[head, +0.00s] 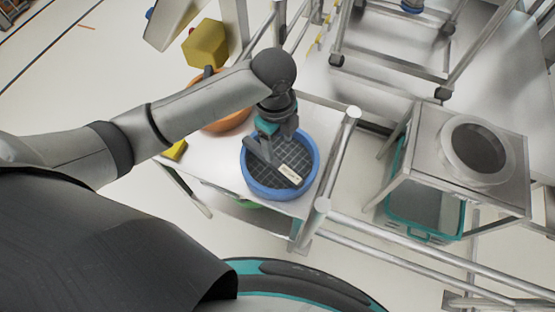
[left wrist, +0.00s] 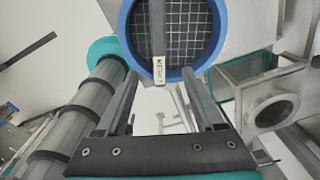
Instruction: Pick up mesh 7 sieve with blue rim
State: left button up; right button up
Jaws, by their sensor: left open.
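The sieve with a blue rim (head: 311,176) sits on a white table, its dark grid mesh facing up. A small pale label lies at its near right edge in the head view. In the left wrist view the sieve's blue rim (left wrist: 132,52) is at the top, with a grey bar across the mesh and the label at its lower end; the label's print is hard to read. My left gripper (head: 272,147) is above the sieve and hides part of it. In the left wrist view its two fingers (left wrist: 160,75) are apart, with nothing held between them. My right gripper is not in view.
An orange bowl (head: 227,124) stands behind my left arm, and a yellow block (head: 206,44) is farther back. Metal rails (head: 339,150) border the table on the right. A metal stand with a round opening (head: 443,150) and a teal-edged bin (head: 420,236) are farther right.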

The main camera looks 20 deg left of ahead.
aim_at(272, 165)
pick_arm(q)
jog(key=shift+m, duration=0.3)
jog(key=f, duration=0.3)
jog(key=a+f+b, duration=0.1)
jog(key=f, duration=0.2)
jog(key=f+b, duration=0.1)
jog(key=f, duration=0.2)
jog(key=shift+w+a+f, duration=0.15)
jog(key=shift+w+f, duration=0.15)
jog(key=shift+w, duration=0.1)
jog(key=shift+w+a+f+b, duration=0.1)
jog(key=shift+a+f+b, duration=0.1)
jog(key=shift+f, duration=0.7)
jog(key=shift+a+f+b, duration=0.1)
jog(key=shift+f+b, duration=0.1)
jog(key=shift+f, duration=0.7)
jog(key=shift+w+a+f+b, duration=0.1)
jog(key=shift+f+b, duration=0.1)
jog(key=shift+f, duration=0.7)
jog(key=shift+c, duration=0.4)
grip_shut()
